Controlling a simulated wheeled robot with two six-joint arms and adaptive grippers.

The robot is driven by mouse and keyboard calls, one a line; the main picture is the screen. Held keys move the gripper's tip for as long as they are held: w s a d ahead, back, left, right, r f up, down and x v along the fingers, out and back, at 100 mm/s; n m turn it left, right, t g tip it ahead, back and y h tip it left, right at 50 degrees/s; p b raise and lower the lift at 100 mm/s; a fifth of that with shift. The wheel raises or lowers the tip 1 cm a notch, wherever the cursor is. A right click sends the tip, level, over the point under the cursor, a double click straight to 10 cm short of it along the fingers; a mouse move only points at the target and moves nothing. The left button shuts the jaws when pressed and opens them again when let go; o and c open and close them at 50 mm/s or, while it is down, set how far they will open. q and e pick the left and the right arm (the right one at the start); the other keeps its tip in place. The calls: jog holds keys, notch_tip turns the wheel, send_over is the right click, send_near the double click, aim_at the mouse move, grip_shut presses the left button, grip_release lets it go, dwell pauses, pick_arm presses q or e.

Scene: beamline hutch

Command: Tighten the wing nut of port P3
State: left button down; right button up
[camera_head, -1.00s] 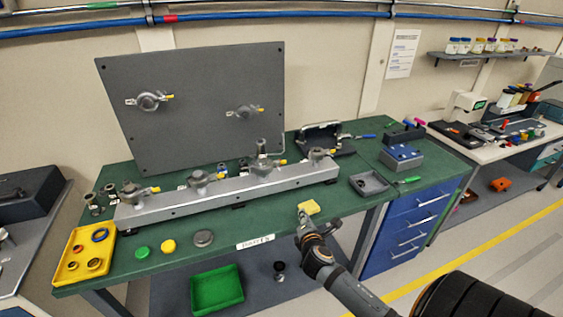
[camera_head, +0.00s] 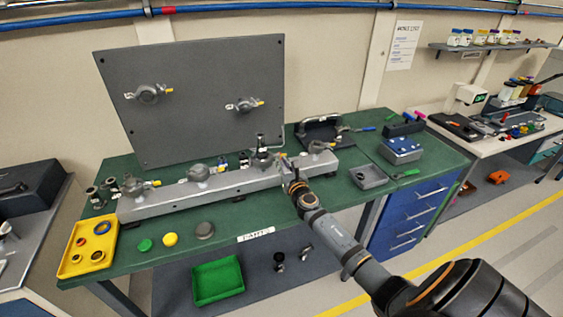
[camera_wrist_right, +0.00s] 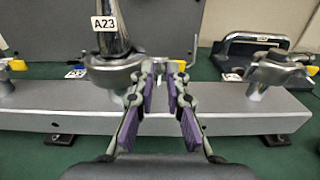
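The grey manifold bar (camera_head: 220,188) lies along the green bench with several clamped ports on top. One port (camera_head: 262,158) carries an upright metal fitting, tagged A23 in the right wrist view (camera_wrist_right: 107,23). Its clamp has a yellow-tipped wing nut (camera_wrist_right: 181,64). I cannot read which port is P3. My right gripper (camera_head: 288,165) is at the bar, just right of this port. Contact cannot be told. My left gripper is out of view.
A neighbouring clamped port (camera_wrist_right: 268,75) stands to the right. A grey upright panel (camera_head: 195,105) rises behind the bar. A yellow tray (camera_head: 70,262), loose caps and a grey tray (camera_head: 368,176) lie on the bench.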

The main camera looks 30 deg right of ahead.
jog(key=shift+w+d, duration=0.1)
jog(key=shift+w, duration=0.5)
grip_shut()
